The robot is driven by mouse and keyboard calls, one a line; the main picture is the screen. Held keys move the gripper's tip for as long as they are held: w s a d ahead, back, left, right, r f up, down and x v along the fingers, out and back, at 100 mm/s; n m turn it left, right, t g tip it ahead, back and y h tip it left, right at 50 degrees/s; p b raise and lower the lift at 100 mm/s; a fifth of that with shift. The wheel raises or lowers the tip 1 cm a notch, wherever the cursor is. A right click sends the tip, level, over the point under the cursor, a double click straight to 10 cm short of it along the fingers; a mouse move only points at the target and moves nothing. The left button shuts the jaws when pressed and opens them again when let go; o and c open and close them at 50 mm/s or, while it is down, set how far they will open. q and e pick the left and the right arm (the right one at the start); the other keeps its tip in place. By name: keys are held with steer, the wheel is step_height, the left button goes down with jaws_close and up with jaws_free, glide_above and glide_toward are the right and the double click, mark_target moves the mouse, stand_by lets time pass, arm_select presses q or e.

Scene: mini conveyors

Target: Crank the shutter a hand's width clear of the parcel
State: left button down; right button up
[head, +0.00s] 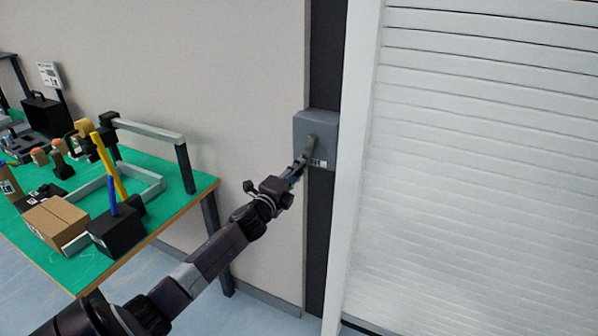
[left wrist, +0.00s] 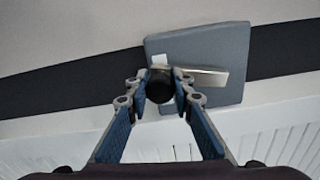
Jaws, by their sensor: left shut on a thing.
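The white slatted shutter (head: 480,150) fills the right side of the head view. Its lower edge is mostly cut off by the bottom of the picture. A grey crank box (head: 318,124) is on the dark strip left of the shutter frame, with a short crank arm (head: 310,148). My left gripper (head: 299,169) is at the crank. In the left wrist view its fingers (left wrist: 160,88) are shut on the round black crank handle (left wrist: 159,85), in front of the grey box (left wrist: 200,48). No parcel shows under the shutter. My right gripper is not in view.
A green-topped table (head: 110,272) stands at the left, with a cardboard box (head: 55,222), a black box (head: 117,232), a grey frame (head: 150,132) and several small items on it. Bare wall (head: 230,90) lies between table and crank.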

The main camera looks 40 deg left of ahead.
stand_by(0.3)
arm_select(q)
steer(key=c, duration=1.7)
jaws_free()
steer(key=shift+o, duration=0.2)
steer(key=v, duration=1.2)
steer(key=shift+a+f, duration=0.1)
